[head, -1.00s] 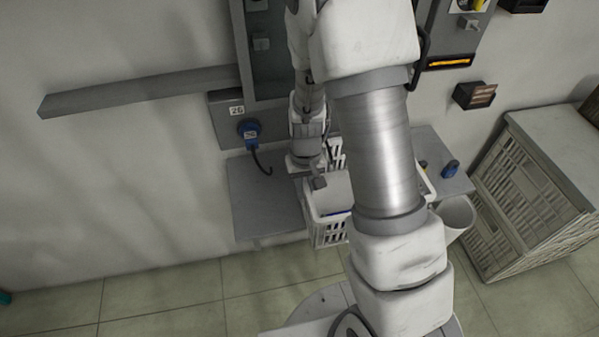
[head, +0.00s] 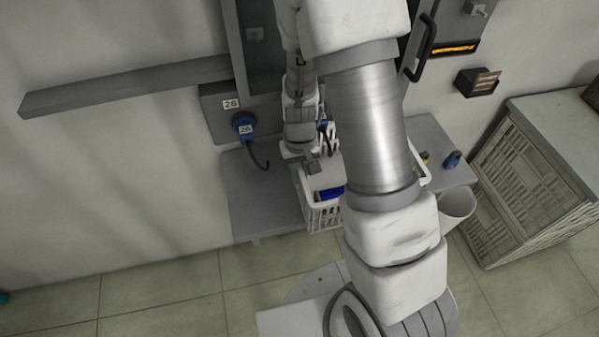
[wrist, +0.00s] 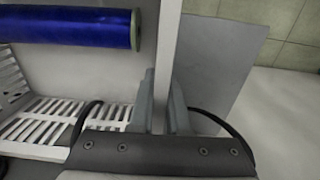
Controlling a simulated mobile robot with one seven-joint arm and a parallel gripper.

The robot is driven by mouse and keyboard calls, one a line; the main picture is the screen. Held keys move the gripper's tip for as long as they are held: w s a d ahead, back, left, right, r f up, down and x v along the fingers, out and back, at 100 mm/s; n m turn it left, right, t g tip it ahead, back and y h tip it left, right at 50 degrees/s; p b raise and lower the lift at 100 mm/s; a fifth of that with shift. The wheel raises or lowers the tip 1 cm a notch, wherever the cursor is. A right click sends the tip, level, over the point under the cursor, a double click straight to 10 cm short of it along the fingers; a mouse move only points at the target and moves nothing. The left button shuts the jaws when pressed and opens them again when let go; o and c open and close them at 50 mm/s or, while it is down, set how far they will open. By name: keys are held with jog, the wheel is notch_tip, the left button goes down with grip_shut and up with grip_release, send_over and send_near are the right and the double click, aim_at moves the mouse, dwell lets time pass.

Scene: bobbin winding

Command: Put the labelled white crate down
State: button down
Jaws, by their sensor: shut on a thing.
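The white crate (head: 325,218) is at the grey shelf below the wall machine, largely hidden behind my arm in the head view. Its label cannot be made out. A blue spool lies inside, seen in the wrist view (wrist: 70,28) and partly in the head view (head: 329,194). My gripper (wrist: 162,92) is shut on the crate's side wall (wrist: 169,40), one finger on each side of it. I cannot tell whether the crate's base touches the shelf.
The grey shelf (head: 262,205) is bare to the left of the crate. A blue object (head: 452,160) stands on its right part. A white bin (head: 457,206) is right of the crate, with a large slatted crate (head: 520,190) beyond. A blue plug (head: 243,124) and cable hang above the shelf.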

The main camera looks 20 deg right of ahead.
jog(key=shift+f, duration=0.2)
jog(key=c, duration=0.9)
grip_release()
jog(key=shift+r, duration=0.1)
